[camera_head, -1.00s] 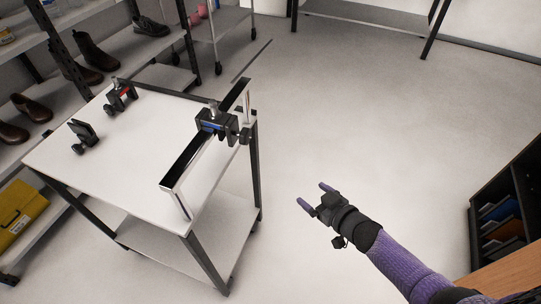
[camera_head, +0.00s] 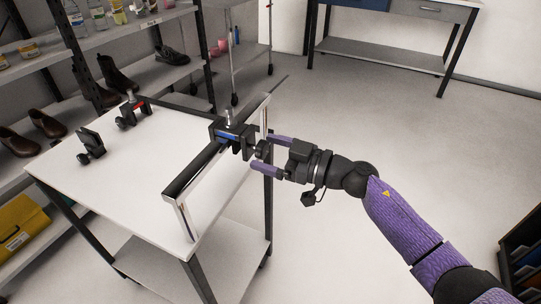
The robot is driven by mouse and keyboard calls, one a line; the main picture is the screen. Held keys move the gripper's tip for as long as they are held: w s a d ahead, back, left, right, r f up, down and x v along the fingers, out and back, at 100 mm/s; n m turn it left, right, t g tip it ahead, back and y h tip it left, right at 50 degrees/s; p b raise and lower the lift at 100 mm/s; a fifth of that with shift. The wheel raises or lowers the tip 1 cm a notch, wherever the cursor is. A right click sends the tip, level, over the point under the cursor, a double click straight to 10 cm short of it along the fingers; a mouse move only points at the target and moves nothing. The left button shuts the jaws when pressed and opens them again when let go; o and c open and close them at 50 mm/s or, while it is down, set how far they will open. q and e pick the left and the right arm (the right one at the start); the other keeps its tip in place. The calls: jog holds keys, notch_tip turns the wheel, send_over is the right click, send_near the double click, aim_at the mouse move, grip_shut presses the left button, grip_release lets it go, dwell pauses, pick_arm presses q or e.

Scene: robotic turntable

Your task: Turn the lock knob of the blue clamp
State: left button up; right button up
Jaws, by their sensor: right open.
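The blue clamp (camera_head: 228,135) is a black block with a blue strip, seated on a raised metal rail (camera_head: 196,177) along the right side of the white table. Its dark lock knob (camera_head: 262,149) sticks out to the right. My right gripper (camera_head: 262,155) is open, its two purple fingers pointing left, one beyond and one on the near side of the knob. The knob appears between or just at the fingertips; I cannot tell whether they touch it. My left gripper is not in view.
A red-marked clamp (camera_head: 132,110) and a black clamp (camera_head: 91,144) stand on the white table (camera_head: 130,180). Shelves with shoes (camera_head: 117,80) and bottles are at left. A workbench (camera_head: 380,55) stands at the back.

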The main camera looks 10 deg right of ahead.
jog(key=shift+c, duration=0.5)
grip_shut()
